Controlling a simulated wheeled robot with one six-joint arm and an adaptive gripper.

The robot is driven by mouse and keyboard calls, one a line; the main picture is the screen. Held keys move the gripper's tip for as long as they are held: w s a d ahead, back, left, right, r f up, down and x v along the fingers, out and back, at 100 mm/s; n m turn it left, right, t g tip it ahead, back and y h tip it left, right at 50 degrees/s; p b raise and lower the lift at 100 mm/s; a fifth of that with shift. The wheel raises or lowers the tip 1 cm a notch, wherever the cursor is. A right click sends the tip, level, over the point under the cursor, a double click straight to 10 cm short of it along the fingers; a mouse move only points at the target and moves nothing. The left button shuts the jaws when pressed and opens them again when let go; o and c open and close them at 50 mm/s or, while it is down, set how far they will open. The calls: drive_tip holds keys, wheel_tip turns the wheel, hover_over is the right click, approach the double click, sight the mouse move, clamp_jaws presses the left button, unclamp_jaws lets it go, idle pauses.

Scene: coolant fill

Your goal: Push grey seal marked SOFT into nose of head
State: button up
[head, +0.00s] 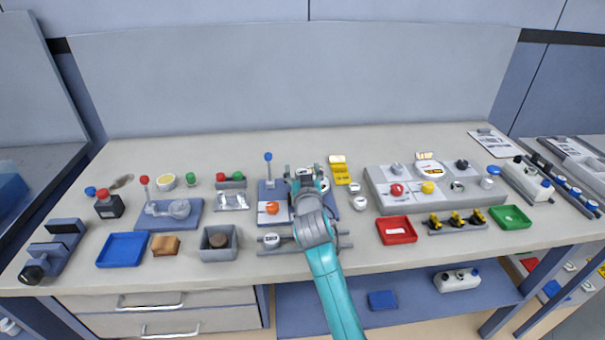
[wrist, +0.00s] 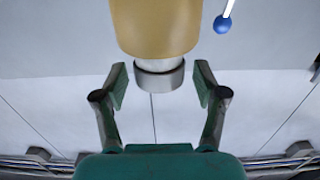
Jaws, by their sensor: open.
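My gripper (head: 305,174) is over the blue fixture plate (head: 268,191) at the middle of the bench and hides part of it. In the wrist view my gripper (wrist: 161,86) is open, one finger on each side of a silver collar (wrist: 159,77) below a tan cylinder (wrist: 155,25). Gaps show between fingers and collar. I cannot tell whether these parts are the head and its nose. I cannot make out the word SOFT. Small round labelled pieces (head: 360,203) lie right of the plate, and another (head: 271,239) is in the front grey holder.
A blue-knobbed lever (head: 268,157) rises beside my gripper, its knob (wrist: 222,24) near in the wrist view. A yellow case (head: 340,170) and a grey panel (head: 413,199) stand to the right. A grey box (head: 219,254) and red tray (head: 397,241) are near the front edge.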

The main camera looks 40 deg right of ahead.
sight(302, 172)
wheel_tip(302, 172, up, 9)
drive_tip(key=shift+r, duration=0.15)
idle(0.8)
